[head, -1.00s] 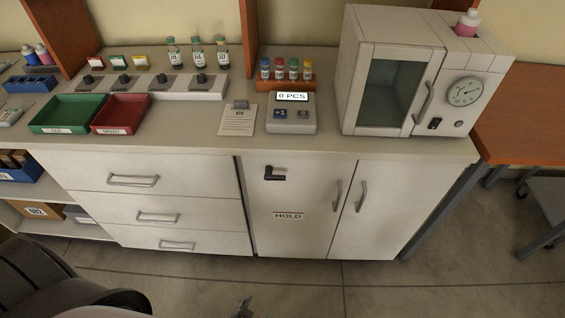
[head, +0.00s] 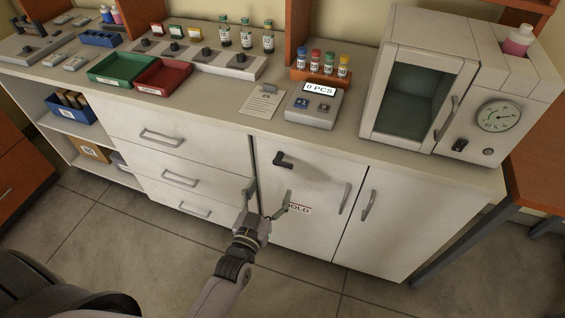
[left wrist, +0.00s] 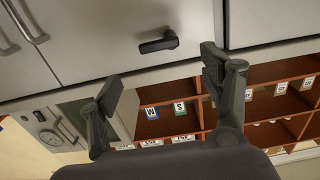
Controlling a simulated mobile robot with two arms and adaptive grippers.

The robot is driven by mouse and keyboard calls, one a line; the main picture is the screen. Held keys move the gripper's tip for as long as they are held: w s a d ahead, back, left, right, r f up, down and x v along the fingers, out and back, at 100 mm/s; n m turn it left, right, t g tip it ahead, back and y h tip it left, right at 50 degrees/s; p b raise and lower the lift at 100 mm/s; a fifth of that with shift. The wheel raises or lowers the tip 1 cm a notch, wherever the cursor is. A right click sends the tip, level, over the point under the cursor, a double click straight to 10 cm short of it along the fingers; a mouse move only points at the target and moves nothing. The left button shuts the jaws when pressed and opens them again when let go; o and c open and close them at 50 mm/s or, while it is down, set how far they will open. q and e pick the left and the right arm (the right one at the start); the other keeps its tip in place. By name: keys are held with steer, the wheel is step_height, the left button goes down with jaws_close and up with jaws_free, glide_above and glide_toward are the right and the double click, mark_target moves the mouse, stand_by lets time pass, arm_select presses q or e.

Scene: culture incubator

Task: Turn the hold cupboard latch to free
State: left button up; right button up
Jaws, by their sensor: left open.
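The hold cupboard door (head: 310,225) is white, closed, and carries a HOLD label (head: 299,209). Its latch (head: 283,161) is a short black handle near the upper left corner of the door. In the left wrist view the latch (left wrist: 158,42) shows above and between the fingers, its bar lying roughly crosswise. My left gripper (head: 268,198) is open and empty, in front of the cupboard below the latch, and partly covers the label. Its two spread fingers also show in the left wrist view (left wrist: 160,85). It appears apart from the latch. My right gripper is not in view.
Long door handles (head: 345,198) stand right of the latch. Drawers (head: 180,170) lie to the left. The counter above holds a counting device (head: 312,105), a vial rack (head: 322,76), trays and a glass-doored incubator (head: 410,95). The floor in front is clear.

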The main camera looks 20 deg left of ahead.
mark_target(282, 166)
arm_select(q)
steer(key=w, duration=1)
steer(key=shift+w+d, duration=0.25)
steer(key=shift+w, duration=0.05)
steer(key=shift+c, duration=0.4)
steer(key=c, duration=1.1)
